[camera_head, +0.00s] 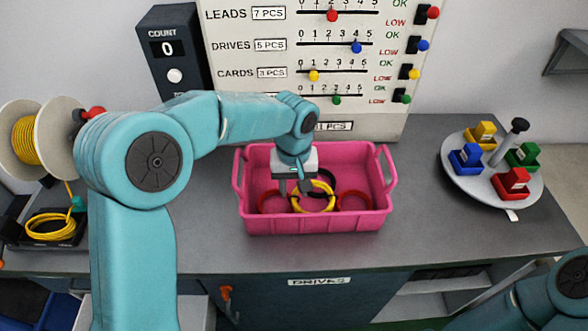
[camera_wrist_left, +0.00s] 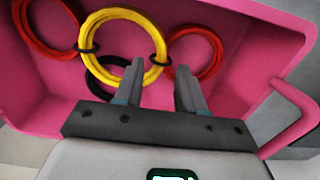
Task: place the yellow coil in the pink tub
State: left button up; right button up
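A yellow coil (camera_head: 332,197) with black ties lies in the pink tub (camera_head: 262,222), among red coils and a black coil. It also shows in the left wrist view (camera_wrist_left: 120,15). My left gripper (camera_head: 295,190) points down into the tub above the yellow coil. Its fingers (camera_wrist_left: 160,68) stand apart, with the coil's edge near the fingertips and nothing clamped between them. Another yellow coil (camera_head: 48,236) lies in a dark tray at the left. My right gripper is out of view; only part of that arm shows at the lower right.
A spool of yellow cable (camera_head: 25,140) stands at the left. A round grey carousel (camera_head: 470,184) with several coloured blocks stands at the right. A count box (camera_head: 170,48) and a slider board (camera_head: 375,110) stand behind.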

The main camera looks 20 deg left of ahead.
pick_arm(q)
notch_tip(320, 180, up, 10)
jog(key=shift+s, duration=0.2)
jog(key=shift+w, duration=0.1)
